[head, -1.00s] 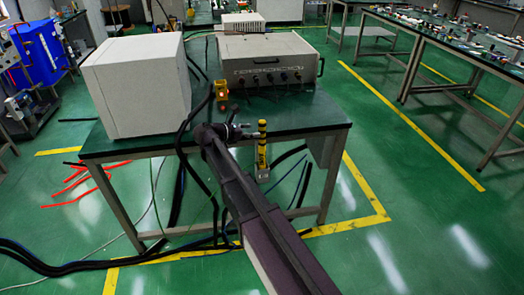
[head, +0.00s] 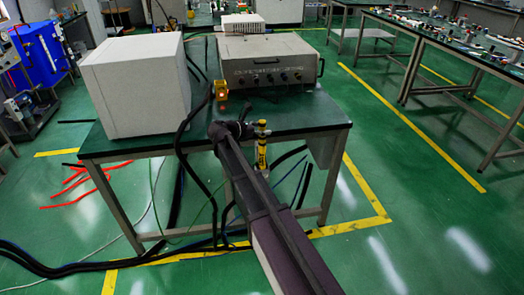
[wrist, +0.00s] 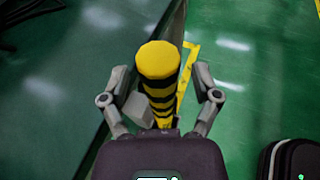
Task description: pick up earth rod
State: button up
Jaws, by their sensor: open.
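The earth rod is a yellow and black striped rod (head: 262,150) standing roughly upright at the front edge of the green table. Its lower end hangs below the tabletop level. In the wrist view, the rod (wrist: 158,75) shows from its yellow top, between the two fingers of my gripper (wrist: 160,84). The fingers are spread on either side with gaps to the rod. In the head view, my gripper (head: 250,131) is just left of the rod, and my arm partly hides the area below it.
The green table (head: 310,115) carries a white box (head: 135,85), a grey instrument case (head: 270,62) and a small yellow device with a red light (head: 221,90). Black cables (head: 180,140) hang over the table's front edge.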

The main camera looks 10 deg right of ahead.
dwell(0.3)
grip_shut()
jog(key=shift+r, duration=0.2)
notch_tip(320, 180, up, 10)
jog(key=p, duration=1)
jog(key=shift+f, duration=0.2)
jog(key=shift+r, duration=0.1)
dwell(0.6)
jog(key=shift+r+p, duration=0.2)
jog(key=shift+p, duration=0.1)
